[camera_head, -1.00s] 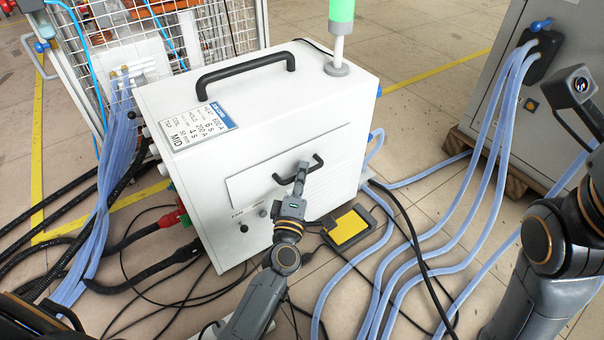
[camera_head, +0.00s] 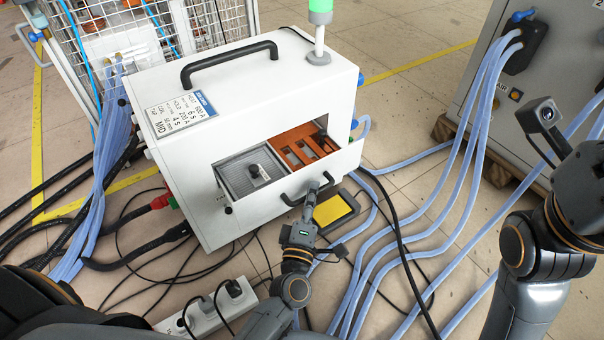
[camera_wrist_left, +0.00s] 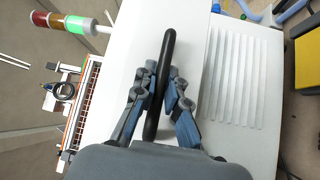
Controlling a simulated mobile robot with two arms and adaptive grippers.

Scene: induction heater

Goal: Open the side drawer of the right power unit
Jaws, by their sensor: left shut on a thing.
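The white power unit (camera_head: 180,84) stands on the floor in the head view. Its side drawer (camera_head: 249,172) is pulled partly out, showing a grey compartment with a black knob and an orange part with slots inside. My left gripper (camera_head: 312,192) is shut on the black drawer handle (camera_head: 291,200) at the drawer's front. In the left wrist view the handle (camera_wrist_left: 168,50) runs between the two fingers of the left gripper (camera_wrist_left: 158,88). The right arm is at the right edge of the head view; its fingertips cannot be made out.
A power strip (camera_head: 207,311) lies on the floor at lower left. Blue hoses and black cables cross the floor right of the unit. A yellow pad (camera_head: 333,210) lies beside the drawer. A grey cabinet (camera_head: 560,80) stands at upper right.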

